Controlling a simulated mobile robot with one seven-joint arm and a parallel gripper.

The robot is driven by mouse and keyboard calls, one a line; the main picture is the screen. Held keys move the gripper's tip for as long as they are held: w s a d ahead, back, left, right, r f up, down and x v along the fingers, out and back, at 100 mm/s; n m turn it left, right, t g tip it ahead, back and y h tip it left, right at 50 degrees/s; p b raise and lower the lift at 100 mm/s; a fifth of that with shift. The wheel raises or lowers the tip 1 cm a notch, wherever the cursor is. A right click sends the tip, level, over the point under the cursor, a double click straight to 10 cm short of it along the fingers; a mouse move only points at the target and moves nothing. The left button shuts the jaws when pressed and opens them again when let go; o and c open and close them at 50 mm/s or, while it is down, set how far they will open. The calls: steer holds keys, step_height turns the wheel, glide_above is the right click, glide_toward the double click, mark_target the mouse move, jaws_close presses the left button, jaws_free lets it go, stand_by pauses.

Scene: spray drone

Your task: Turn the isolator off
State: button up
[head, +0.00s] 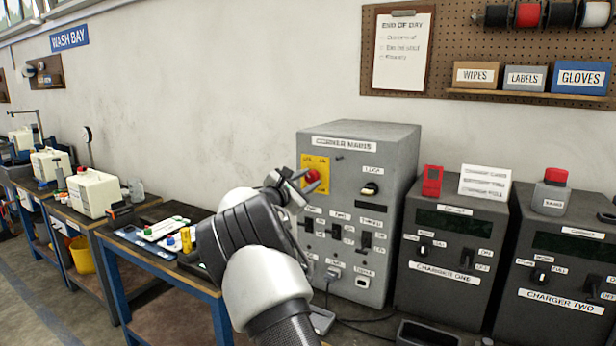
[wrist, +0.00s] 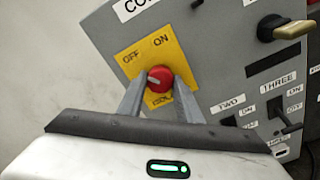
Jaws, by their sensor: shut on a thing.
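The isolator is a red round knob (wrist: 160,78) with a pale pointer mark, on a yellow plate (wrist: 185,68) lettered OFF and ON. The mark lies on the knob's left side, on the side of OFF. In the head view the red knob (head: 312,177) and yellow plate (head: 309,160) sit at the upper left of the grey mains cabinet (head: 400,150). My gripper (wrist: 160,82) is shut on the knob, one finger on each side. It also shows in the head view (head: 296,182), partly hiding the cabinet's left edge.
Switches and a key-like knob (head: 370,188) sit on the same cabinet front, right of and below the isolator. Charger one (head: 445,280) and charger two (head: 565,297) stand to the right. A workbench with trays (head: 160,228) is at left.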

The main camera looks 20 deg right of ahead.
steer(key=shift+n+p, duration=0.3)
steer(key=shift+n, duration=0.3)
steer(key=o, duration=1)
steer(key=shift+o, duration=0.2)
steer(key=b+v, duration=0.1)
steer(key=v, duration=1.6)
steer(key=shift+s+a, duration=0.2)
steer(key=shift+f, duration=0.1)
